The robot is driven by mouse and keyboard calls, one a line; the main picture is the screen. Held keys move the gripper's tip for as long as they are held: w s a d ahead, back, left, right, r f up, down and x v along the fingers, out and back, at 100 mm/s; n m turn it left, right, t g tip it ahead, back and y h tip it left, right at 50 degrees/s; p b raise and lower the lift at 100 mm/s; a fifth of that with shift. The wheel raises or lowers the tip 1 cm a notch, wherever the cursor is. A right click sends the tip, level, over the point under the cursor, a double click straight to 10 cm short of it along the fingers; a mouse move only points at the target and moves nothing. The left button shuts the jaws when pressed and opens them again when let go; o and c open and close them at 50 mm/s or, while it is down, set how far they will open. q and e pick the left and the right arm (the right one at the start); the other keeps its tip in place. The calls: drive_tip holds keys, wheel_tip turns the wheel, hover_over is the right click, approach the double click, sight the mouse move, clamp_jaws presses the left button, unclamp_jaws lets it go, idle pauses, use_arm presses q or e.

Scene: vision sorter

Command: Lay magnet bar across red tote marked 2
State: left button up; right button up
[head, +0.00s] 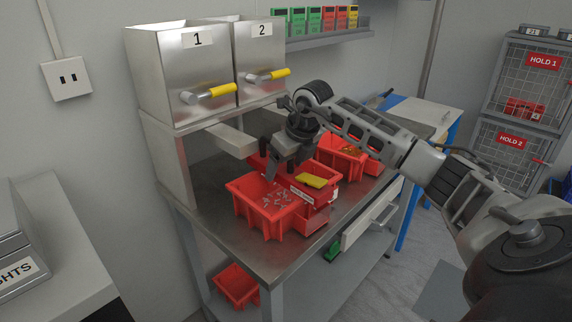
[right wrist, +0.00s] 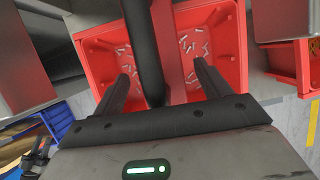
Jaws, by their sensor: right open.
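My right gripper (head: 277,172) is open above the back part of a red tote (head: 263,232) on the metal bench. It also shows in the right wrist view (right wrist: 160,88), with its two dark fingers spread apart. Small metal pieces lie in the tote. In the right wrist view a dark bar (right wrist: 143,40) and a red strip (right wrist: 171,45) run across the tote between the fingers. I cannot tell whether either is the magnet bar, or whether they touch the tote. No 2 is legible on the totes. My left gripper is not in view.
A second red tote with a yellow item (head: 311,181) adjoins on the right, and another red tote (head: 341,152) stands behind. Steel hoppers marked 1 (head: 197,65) and 2 (head: 262,55) stand at the back left. The bench's front left corner (head: 215,232) is bare.

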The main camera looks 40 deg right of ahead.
drive_tip(key=v, duration=1.5)
drive_tip(key=shift+r, duration=0.35)
drive_tip(key=shift+s, duration=0.1)
